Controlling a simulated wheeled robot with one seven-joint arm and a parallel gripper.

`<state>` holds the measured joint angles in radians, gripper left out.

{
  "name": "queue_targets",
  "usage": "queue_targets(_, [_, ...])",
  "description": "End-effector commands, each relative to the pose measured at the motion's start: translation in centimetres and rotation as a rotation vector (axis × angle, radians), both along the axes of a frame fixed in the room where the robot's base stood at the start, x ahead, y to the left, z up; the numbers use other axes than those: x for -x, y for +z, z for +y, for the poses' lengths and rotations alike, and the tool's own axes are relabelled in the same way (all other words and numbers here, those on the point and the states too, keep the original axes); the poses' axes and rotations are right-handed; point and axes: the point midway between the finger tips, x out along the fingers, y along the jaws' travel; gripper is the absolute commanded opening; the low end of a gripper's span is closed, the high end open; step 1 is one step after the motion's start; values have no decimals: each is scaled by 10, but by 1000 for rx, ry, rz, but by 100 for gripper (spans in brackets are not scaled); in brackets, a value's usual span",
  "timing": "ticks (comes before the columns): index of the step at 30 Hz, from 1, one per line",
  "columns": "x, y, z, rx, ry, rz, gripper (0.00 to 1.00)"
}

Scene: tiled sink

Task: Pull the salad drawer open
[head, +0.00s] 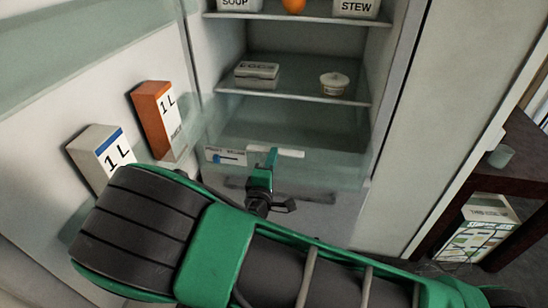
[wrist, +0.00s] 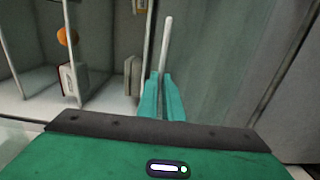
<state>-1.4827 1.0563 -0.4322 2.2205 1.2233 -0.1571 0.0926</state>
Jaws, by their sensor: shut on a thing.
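The salad drawer (head: 325,172) is the clear, greenish bin at the bottom of the open fridge. A white bar handle (head: 292,153) runs along its front near the top edge. In the wrist view the handle (wrist: 166,45) is a pale bar reaching up from between the green fingertips. My gripper (head: 271,158) is shut on the handle, and its fingers hide part of it. The gripper also fills the lower wrist view (wrist: 161,95). I cannot tell how far out the drawer stands.
An orange carton (head: 152,118) and a grey carton (head: 92,150) stand in the door at left. A lidded dish (head: 334,83) and an egg box (head: 257,75) sit on the shelf above. The fridge's right side wall (head: 405,110) is close to the drawer.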

Motion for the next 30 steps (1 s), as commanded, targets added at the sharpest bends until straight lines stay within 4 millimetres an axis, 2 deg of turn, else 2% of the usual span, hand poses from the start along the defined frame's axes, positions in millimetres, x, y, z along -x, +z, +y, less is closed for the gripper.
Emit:
queue_targets(4, [1, -4, -2, 1, -5, 9, 0])
queue_targets(6, [1, -4, -1, 1, -4, 8, 23])
queue_targets(7, [1, -4, -1, 2, -4, 7, 25])
queue_targets(15, [1, -2, 0, 0, -1, 3, 25])
queue_targets(19, [8, -1, 3, 0, 1, 4, 25])
queue_targets(23, [27, -1, 6, 1, 3, 3, 25])
queue_targets(30, [72, -2, 15, 2, 2, 6, 25])
